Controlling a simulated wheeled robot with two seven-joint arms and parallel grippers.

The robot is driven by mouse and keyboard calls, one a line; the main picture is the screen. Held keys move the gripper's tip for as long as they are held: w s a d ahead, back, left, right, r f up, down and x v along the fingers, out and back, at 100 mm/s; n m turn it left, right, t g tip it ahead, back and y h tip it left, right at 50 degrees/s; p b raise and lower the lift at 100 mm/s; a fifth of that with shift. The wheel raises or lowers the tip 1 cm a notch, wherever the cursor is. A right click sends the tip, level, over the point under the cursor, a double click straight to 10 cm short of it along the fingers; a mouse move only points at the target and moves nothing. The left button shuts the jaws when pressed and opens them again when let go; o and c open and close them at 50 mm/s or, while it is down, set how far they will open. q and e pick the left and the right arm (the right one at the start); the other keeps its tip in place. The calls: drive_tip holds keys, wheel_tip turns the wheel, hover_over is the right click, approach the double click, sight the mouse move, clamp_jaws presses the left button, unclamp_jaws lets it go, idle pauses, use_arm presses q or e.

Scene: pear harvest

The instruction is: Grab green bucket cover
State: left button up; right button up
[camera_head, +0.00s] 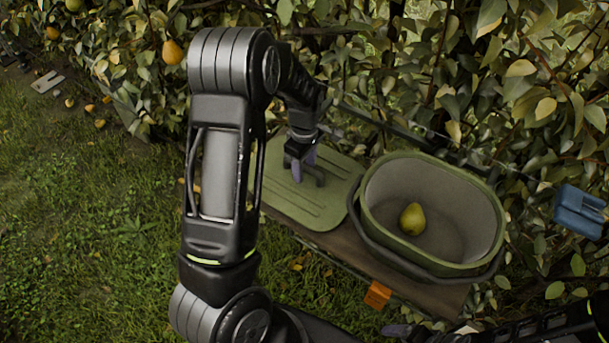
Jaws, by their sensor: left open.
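The green bucket cover (335,206) lies flat on a wooden bench, left of the green bucket (375,228). A dark handle (319,178) stands on the cover. My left gripper (299,172) points down over the cover at this handle, and its jaws are open. I cannot tell whether its fingers touch the handle. My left forearm hides the cover's left part. The bucket is open and holds one yellow-green pear (412,219). My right gripper (398,330) shows only partly at the bottom edge, below the bench, and its jaw state is unclear.
The wooden bench (349,249) stands against a leafy hedge (430,85) with pears hanging at the upper left. An orange block (377,294) sits at the bench's front edge. A blue object (580,211) is at the right. Open grass (80,220) lies at the left.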

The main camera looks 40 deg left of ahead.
use_arm(q)
drive_tip(key=shift+c, duration=0.6)
clamp_jaws()
idle(0.4)
